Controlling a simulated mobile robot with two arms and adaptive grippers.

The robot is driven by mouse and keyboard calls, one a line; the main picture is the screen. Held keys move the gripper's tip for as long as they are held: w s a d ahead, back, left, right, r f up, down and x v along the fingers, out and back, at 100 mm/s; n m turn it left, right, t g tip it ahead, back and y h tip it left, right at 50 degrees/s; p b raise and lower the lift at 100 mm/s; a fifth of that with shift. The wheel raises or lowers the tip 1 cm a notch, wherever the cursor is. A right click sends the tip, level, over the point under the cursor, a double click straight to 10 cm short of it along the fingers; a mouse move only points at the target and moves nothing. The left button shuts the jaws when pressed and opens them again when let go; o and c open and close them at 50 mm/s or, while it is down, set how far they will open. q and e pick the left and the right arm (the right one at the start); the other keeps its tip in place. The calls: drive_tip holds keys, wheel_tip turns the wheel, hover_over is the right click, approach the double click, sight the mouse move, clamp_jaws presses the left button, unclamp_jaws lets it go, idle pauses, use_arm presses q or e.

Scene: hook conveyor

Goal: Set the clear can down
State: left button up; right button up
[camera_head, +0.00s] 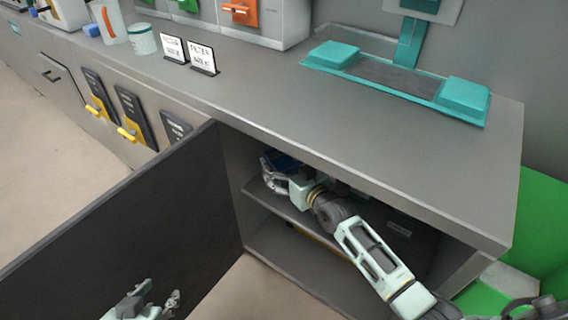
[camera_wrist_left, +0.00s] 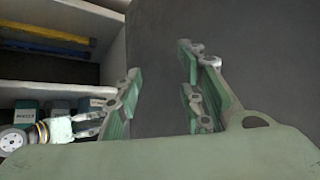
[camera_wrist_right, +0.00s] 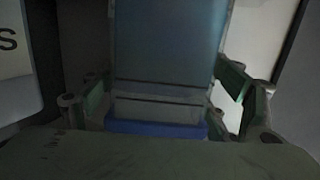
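The clear can (camera_wrist_right: 168,45) is a see-through bluish body with a blue band (camera_wrist_right: 155,129) at the end near my palm. It fills the middle of the right wrist view. My right gripper (camera_wrist_right: 160,100) has a finger along each side of it and appears closed on it. In the head view my right gripper (camera_head: 272,178) is inside the open cabinet, above the upper shelf (camera_head: 290,210); only a bit of blue (camera_head: 284,161) shows beside it. Whether the can touches the shelf is hidden. My left gripper (camera_head: 160,298) is open and empty in front of the cabinet door.
The dark door (camera_head: 140,220) stands open to the left. The counter (camera_head: 300,95) overhangs my right arm. Several dark containers (camera_wrist_left: 62,106) stand in the cabinet near my right gripper in the left wrist view. A white labelled object (camera_wrist_right: 18,60) is close by on the left.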

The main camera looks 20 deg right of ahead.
idle(0.3)
drive_tip(key=p+v, duration=0.2)
drive_tip(key=v, duration=0.3)
drive_tip(key=shift+s+r, duration=0.15)
drive_tip(key=shift+s, duration=0.1)
drive_tip(key=g+p, duration=0.1)
drive_tip(key=g, duration=0.2)
approach(291, 170)
drive_tip(key=s+a+f, duration=0.4)
drive_tip(key=s+f, duration=0.1)
drive_tip(key=f, duration=0.2)
use_arm(q)
drive_tip(key=s+a+f+g, duration=0.1)
drive_tip(key=s+g, duration=0.1)
drive_tip(key=s, duration=0.3)
drive_tip(key=s+a+f+g+y, duration=0.1)
drive_tip(key=s+a+g, duration=0.1)
drive_tip(key=s, duration=0.3)
drive_tip(key=shift+f+g, duration=0.35)
drive_tip(key=shift+g, duration=0.25)
use_arm(e)
drive_tip(key=s+d+f+g+h, duration=0.1)
drive_tip(key=s+g, duration=0.3)
drive_tip(key=s, duration=0.7)
drive_tip(key=s+d+m+g+h, duration=0.1)
drive_tip(key=s+g+h, duration=0.2)
drive_tip(key=s, duration=0.8)
drive_tip(key=shift+s+d+f+g, duration=0.35)
drive_tip(key=shift+f+g, duration=0.05)
drive_tip(key=shift+g, duration=0.6)
